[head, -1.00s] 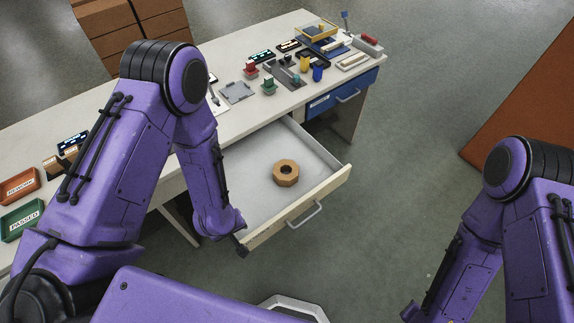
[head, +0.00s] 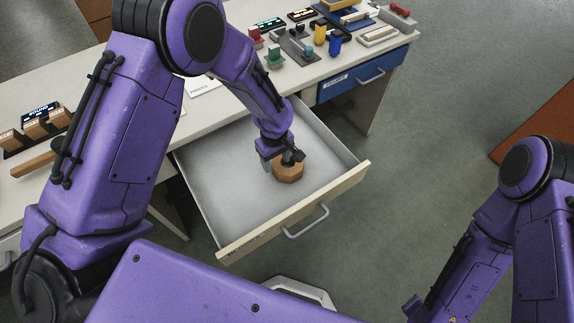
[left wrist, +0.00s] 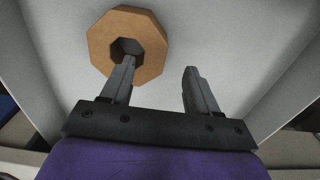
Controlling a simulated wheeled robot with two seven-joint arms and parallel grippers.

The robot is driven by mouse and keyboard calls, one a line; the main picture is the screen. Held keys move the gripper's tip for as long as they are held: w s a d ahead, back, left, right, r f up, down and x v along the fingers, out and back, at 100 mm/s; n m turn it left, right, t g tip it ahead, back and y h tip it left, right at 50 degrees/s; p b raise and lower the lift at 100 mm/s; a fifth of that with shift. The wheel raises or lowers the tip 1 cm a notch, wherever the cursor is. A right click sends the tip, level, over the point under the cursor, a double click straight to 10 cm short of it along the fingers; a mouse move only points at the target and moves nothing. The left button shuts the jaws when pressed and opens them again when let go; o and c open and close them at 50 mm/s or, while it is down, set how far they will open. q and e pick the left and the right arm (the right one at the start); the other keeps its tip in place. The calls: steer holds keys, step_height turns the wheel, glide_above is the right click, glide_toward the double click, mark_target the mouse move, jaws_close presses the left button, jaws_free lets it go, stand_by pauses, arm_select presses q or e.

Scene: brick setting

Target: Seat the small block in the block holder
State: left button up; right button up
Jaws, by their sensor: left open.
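A brown octagonal block (head: 288,174) with a hole through its middle lies flat in the open drawer. It also shows in the left wrist view (left wrist: 100,40). My left gripper (head: 284,160) is open above it. In the left wrist view, one fingertip of the gripper (left wrist: 160,68) overlaps the block's hole and the other is outside its rim; I cannot tell whether they touch it. A dark rack with several brown blocks (head: 35,130) stands on the table at the left; I cannot tell whether it is the block holder. My right gripper is out of view.
The drawer (head: 225,195) is pulled out, its pale floor otherwise bare. Its front panel (head: 340,194) and walls stand around my left gripper. Yellow (head: 320,31), blue (head: 335,45) and other small items crowd the table's far end. A closed blue drawer (head: 350,80) is beyond.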

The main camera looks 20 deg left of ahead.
mark_target(278, 167)
arm_select(q)
steer(key=f, duration=0.4)
steer(key=shift+w+d+f, duration=0.25)
steer(key=shift+w+f, duration=0.15)
steer(key=shift+a+f, duration=0.1)
steer(key=shift+f, duration=0.4)
steer(key=shift+s, duration=0.1)
steer(key=shift+c, duration=0.2)
jaws_close()
